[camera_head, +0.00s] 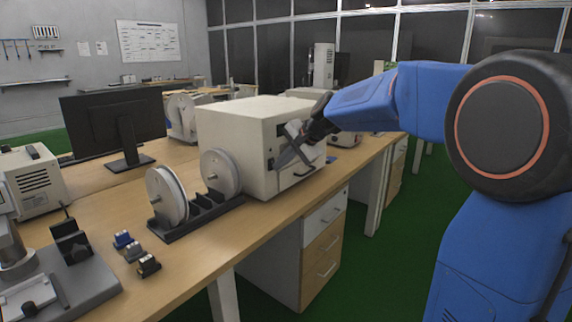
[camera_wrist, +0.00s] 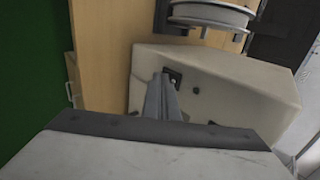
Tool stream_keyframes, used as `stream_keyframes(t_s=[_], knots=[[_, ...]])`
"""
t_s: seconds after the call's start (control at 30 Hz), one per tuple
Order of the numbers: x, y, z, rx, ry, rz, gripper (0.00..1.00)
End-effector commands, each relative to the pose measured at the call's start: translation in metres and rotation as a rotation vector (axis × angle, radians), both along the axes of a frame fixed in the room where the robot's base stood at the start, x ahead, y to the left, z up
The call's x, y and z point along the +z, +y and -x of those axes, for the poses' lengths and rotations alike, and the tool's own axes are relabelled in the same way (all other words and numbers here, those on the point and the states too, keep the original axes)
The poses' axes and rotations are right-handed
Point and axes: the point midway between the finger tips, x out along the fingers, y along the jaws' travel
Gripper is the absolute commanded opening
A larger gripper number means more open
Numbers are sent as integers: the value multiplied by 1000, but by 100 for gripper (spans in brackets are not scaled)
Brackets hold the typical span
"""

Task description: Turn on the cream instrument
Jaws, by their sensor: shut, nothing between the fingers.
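The cream instrument (camera_head: 235,138) is a boxy unit on the wooden bench, and its side shows in the wrist view (camera_wrist: 235,82). My gripper (camera_head: 279,163) is at its front face, with its fingers shut and empty. In the wrist view my fingertips (camera_wrist: 162,77) lie right beside a small dark square switch panel (camera_wrist: 173,75) with a light spot on it. I cannot tell whether they touch it. Small dark knobs show on the face near the fingers. In the head view my gripper hides part of the front face.
A spool holder (camera_head: 190,222) with two grey reels stands in front of the instrument. A monitor (camera_head: 112,122) stands behind at left. Small connectors (camera_head: 135,250) and a grey test fixture (camera_head: 75,275) sit on the near bench. Drawers (camera_head: 322,245) are below; green floor is clear at right.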

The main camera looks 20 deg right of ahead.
Motion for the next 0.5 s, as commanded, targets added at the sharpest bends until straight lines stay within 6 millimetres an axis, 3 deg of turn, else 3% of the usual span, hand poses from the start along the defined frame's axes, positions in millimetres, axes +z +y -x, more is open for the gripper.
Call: stream_keyframes(t_s=[0.33, 0.5], knots=[[-1, 1, -1, 0, 0, 0, 0], [-11, 4, -5, -1, 2, -1, 0]])
